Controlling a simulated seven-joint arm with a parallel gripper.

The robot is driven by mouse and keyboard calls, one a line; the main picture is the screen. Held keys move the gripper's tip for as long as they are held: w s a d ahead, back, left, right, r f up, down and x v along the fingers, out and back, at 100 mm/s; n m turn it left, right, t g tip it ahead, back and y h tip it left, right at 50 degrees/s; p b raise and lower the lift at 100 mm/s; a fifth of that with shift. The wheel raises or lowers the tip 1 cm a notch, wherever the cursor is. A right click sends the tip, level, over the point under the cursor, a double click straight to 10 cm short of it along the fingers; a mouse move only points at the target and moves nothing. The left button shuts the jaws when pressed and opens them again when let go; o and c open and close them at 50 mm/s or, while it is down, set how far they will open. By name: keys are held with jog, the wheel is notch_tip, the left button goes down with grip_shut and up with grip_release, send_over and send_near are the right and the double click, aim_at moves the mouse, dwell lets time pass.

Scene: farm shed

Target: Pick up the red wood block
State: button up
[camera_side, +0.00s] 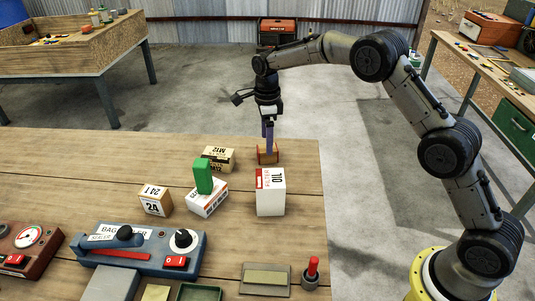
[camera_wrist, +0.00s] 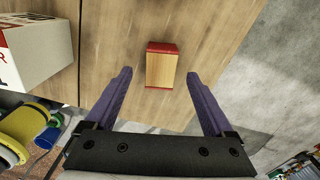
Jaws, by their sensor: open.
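The wood block (camera_side: 267,154) is small, with a pale wood face and red ends, and sits near the far right edge of the workbench. It also shows in the wrist view (camera_wrist: 161,68), in line with the gap between my fingertips. My gripper (camera_side: 268,142) points down at the block with its purple fingers. In the wrist view my gripper (camera_wrist: 160,73) is open, with one finger on each side of the block and a visible gap on both sides. The side view partly hides the block behind a finger.
A white oil filter box (camera_side: 271,192) stands just in front of the block; it shows in the wrist view (camera_wrist: 35,45). A tan M12 box (camera_side: 219,158), a green block (camera_side: 203,176) on a white box (camera_side: 207,200), and a 24 box (camera_side: 155,201) stand left.

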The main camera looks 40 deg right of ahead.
notch_tip(320, 180, down, 5)
jog(key=shift+d+f, duration=0.1)
dwell(0.3)
grip_shut()
